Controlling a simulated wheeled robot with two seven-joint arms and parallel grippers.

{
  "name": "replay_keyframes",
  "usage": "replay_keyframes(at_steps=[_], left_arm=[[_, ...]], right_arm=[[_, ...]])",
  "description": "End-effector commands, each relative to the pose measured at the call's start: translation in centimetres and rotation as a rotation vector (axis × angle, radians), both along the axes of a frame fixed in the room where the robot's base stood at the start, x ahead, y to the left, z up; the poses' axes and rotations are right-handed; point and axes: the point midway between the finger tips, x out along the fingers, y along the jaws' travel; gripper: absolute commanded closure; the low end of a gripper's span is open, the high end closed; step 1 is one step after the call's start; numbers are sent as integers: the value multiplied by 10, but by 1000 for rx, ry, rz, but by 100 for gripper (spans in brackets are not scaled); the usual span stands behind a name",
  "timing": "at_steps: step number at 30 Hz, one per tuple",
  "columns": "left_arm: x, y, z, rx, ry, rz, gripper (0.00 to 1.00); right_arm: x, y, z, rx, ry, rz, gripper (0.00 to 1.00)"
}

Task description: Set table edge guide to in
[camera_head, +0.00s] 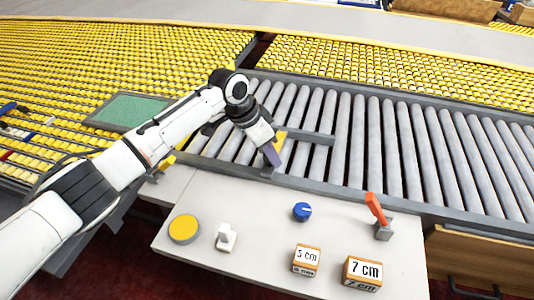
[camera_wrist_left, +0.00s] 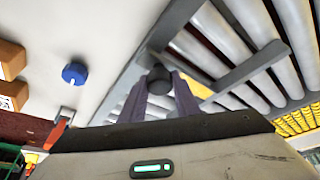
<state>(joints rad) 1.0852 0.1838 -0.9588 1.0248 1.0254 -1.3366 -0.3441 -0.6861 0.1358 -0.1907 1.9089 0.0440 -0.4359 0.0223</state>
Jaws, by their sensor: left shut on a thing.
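The table edge guide (camera_head: 310,136) is a grey bar lying across the grey rollers, near the table's front rail. In the left wrist view the grey bar (camera_wrist_left: 242,70) runs diagonally over the rollers, to the right of my fingers. My left gripper (camera_head: 271,158) is at the front rail, at the guide's near left end. In the left wrist view its purple-grey fingers (camera_wrist_left: 160,88) are shut on a dark round knob (camera_wrist_left: 158,74). A yellow piece shows just beside the fingers, partly hidden. My right gripper is not in view.
The control panel (camera_head: 200,262) in front carries a yellow button (camera_head: 184,229), a white switch (camera_head: 226,237), a blue knob (camera_head: 302,212), an orange lever (camera_head: 376,209) and blocks marked 5 cm (camera_head: 306,261) and 7 cm (camera_head: 362,273).

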Motion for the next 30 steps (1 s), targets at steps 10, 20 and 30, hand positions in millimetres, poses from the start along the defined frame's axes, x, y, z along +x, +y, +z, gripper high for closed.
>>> replay_keyframes(at_steps=[10, 20, 30], left_arm=[[0, 0, 1, -1, -1, -1, 53], [-5, 9, 27, -1, -4, -1, 53], [-19, 29, 84, -1, -4, -1, 53]], right_arm=[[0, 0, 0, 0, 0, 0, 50], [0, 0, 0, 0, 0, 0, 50], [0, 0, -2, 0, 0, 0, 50]])
